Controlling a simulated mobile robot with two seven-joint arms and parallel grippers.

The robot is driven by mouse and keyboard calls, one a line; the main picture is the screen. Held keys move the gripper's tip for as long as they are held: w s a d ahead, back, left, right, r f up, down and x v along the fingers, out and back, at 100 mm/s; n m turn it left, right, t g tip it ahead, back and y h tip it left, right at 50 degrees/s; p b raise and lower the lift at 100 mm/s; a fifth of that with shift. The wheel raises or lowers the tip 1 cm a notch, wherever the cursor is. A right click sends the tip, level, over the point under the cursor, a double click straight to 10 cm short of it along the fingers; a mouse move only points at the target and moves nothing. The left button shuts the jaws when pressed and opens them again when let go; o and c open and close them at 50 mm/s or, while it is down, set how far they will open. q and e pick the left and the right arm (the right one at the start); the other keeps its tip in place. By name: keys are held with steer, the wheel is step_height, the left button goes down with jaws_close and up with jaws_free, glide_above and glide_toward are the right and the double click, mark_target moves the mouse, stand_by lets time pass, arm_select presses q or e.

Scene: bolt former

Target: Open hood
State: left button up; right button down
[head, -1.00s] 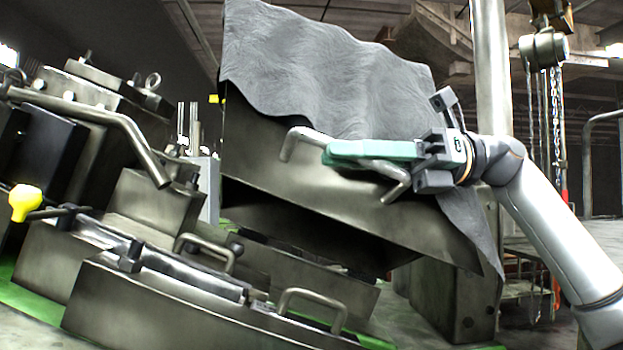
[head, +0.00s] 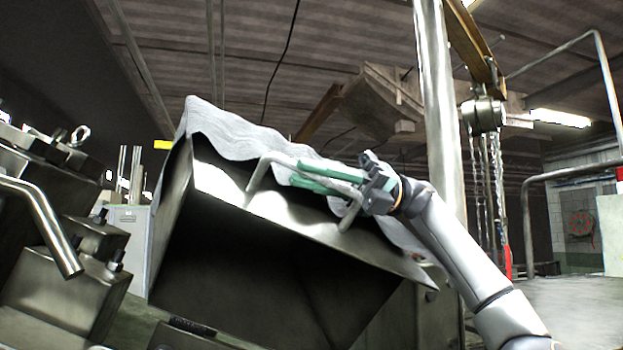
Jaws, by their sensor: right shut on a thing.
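The metal hood (head: 168,232) is tilted up, with its dark hollow underside facing me. A grey cloth (head: 232,132) lies over its top. A bent bar handle (head: 262,168) runs along the hood's front upper edge. My right gripper (head: 318,180), with green fingers, is shut on the handle, and its arm comes in from the lower right. The fingers hide part of the bar. My left gripper is not in view.
Machine blocks and a bent pipe (head: 45,222) stand at the left. A light metal post (head: 438,110) rises behind my right arm. Chains (head: 482,190) hang right of it.

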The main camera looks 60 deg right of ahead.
steer(key=shift+w+d+r, duration=0.2)
steer(key=shift+d+r, duration=0.05)
steer(key=shift+d, duration=0.05)
steer(key=c, duration=0.8)
jaws_free()
steer(key=shift+c, duration=0.2)
steer(key=shift+v, duration=3.75)
